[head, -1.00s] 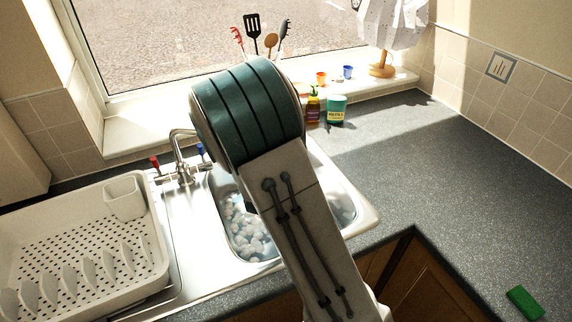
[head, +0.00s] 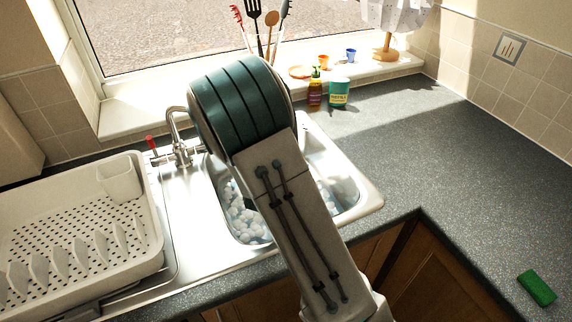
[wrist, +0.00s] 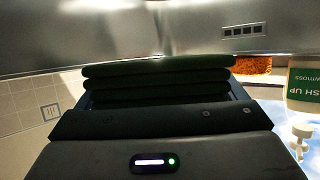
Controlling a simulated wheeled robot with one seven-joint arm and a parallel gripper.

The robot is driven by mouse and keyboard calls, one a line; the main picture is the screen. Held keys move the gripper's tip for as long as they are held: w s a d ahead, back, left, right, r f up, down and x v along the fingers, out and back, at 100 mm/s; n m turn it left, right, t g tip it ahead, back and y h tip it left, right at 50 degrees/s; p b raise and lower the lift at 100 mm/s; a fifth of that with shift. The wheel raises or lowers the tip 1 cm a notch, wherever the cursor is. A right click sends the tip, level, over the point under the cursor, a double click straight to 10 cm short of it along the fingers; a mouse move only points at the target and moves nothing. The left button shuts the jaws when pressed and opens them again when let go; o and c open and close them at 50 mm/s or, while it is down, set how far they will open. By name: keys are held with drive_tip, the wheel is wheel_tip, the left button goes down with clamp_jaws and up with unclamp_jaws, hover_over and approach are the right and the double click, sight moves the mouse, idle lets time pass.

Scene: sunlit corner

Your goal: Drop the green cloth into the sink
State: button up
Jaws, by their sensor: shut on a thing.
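The green cloth (wrist: 160,75) shows in the wrist view as a dark green folded stack between the jaws of my gripper (wrist: 160,98), which is shut on it. Bare metal like the sink's wall, with a slotted overflow, fills the top of the wrist view. In the head view my arm hides both gripper and cloth. The steel sink (head: 362,197) is behind and beside my arm, with white suds in its bowl. How high the cloth is over the sink I cannot tell.
A white dish rack (head: 150,235) stands left of the sink, below the tap (head: 178,140). A brown bottle (head: 315,90) and a green-labelled tub (head: 339,93) stand behind it. A green block (head: 537,287) lies on the right worktop, which is otherwise largely clear.

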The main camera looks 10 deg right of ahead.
drive_tip(key=o, duration=0.7)
drive_tip(key=shift+r, duration=0.2)
wheel_tip(320, 180, up, 3)
drive_tip(key=shift+r, duration=0.2)
drive_tip(key=s+d+r, duration=0.6)
drive_tip(key=d+r, duration=0.1)
drive_tip(key=d, duration=0.3)
drive_tip(key=shift+r+b, duration=0.15)
drive_tip(key=shift+b, duration=0.3)
